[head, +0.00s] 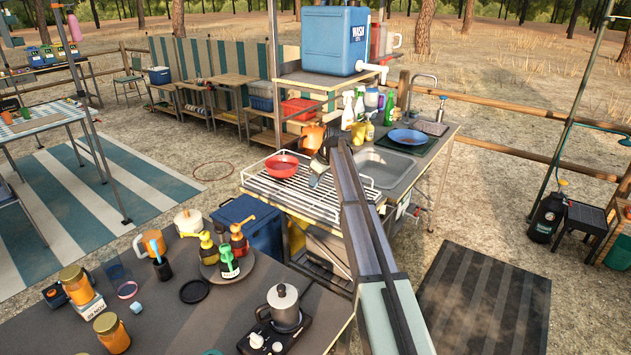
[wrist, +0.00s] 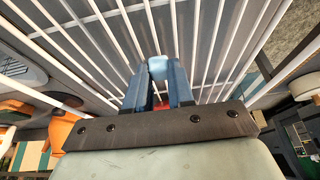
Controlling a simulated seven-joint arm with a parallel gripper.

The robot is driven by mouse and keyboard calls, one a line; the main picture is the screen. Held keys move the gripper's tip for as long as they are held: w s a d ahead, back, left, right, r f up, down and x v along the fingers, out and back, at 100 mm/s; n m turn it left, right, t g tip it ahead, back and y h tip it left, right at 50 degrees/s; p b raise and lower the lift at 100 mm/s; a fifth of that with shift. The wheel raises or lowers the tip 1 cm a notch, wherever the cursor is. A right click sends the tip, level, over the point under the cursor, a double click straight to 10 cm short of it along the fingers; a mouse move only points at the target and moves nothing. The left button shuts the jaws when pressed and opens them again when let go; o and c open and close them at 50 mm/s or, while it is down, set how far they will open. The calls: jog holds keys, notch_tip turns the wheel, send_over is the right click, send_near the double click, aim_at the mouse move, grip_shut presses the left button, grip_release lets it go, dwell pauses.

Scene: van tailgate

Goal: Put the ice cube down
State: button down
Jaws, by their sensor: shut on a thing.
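In the wrist view my gripper (wrist: 158,84) is shut on a small pale blue ice cube (wrist: 157,67), held between the tips of its two blue fingers. The white wire rack (wrist: 210,50) lies beyond the fingertips; I cannot tell how far the cube is from the bars. In the head view my gripper (head: 319,168) is over the right part of the wire rack (head: 290,200), to the right of a red bowl (head: 282,166). The cube is too small to make out surely there. A bit of red shows between the fingers in the wrist view.
Right of the rack are a sink (head: 385,165) and a blue plate (head: 407,137). Several bottles (head: 360,105) stand behind it, under a shelf bearing a blue water container (head: 334,40). A stove with a pot (head: 284,305) stands on the near counter. Much of the rack is bare.

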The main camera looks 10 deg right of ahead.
jog(key=shift+f, duration=0.15)
jog(key=c, duration=1)
grip_release()
jog(key=v, duration=1.2)
jog(key=shift+r, duration=0.2)
jog(key=shift+o, duration=0.4)
